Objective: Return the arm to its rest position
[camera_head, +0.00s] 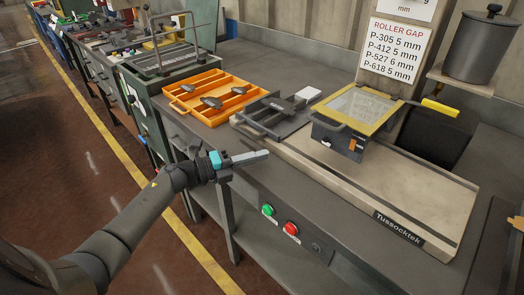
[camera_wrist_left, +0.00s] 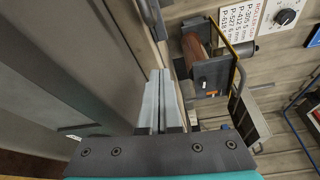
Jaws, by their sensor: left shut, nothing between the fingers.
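My left arm comes in from the lower left of the head view. Its gripper (camera_head: 264,155) is shut and empty, held out over the front edge of the grey workbench (camera_head: 226,134), pointing right. In the left wrist view the two grey fingers (camera_wrist_left: 161,88) lie side by side with nothing between them. My right gripper is in neither view.
An orange tray (camera_head: 208,117) with dark brake shoes and a dark grey tray (camera_head: 284,119) lie beyond the gripper. A yellow-framed roller machine (camera_head: 340,140) stands right of them. Green (camera_head: 267,210) and red (camera_head: 291,228) buttons sit on the bench front. The left floor is clear.

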